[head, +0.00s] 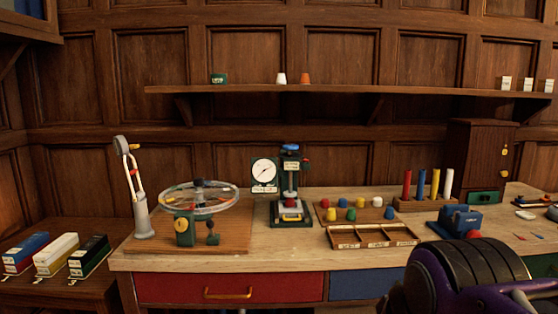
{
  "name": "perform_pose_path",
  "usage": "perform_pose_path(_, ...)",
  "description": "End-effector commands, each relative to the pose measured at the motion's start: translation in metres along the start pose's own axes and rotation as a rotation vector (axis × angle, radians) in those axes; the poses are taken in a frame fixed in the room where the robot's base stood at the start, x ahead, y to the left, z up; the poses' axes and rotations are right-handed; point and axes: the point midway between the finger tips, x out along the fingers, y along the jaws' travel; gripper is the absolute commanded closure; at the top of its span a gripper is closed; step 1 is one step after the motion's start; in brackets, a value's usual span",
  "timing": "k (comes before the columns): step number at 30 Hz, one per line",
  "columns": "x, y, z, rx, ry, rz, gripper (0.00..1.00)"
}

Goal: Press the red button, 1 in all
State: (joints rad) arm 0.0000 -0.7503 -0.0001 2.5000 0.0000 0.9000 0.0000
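No red button can be singled out with certainty; several small red parts show. One red part (291,203) sits low on the dark green press stand (290,220), above a yellow piece. Another red part (473,234) is at the front of the blue device (460,220) at the right of the bench. My purple and black arm fills the lower right corner, in front of the bench. My gripper's fingers are not in view.
A wheel device (200,196) and a grey lamp-like stand (142,215) are on the left of the bench (280,262). A divided wooden tray (372,237) lies near the front edge. Coloured cylinders stand in a rack (424,205). A shelf (370,90) runs above.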

Motion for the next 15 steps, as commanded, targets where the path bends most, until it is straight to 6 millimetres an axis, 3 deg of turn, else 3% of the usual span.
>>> perform_pose_path(1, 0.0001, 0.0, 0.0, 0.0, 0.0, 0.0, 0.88)
perform_pose_path(3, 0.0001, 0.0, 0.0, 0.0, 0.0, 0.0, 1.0)
perform_pose_path(15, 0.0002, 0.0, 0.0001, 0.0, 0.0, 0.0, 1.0)
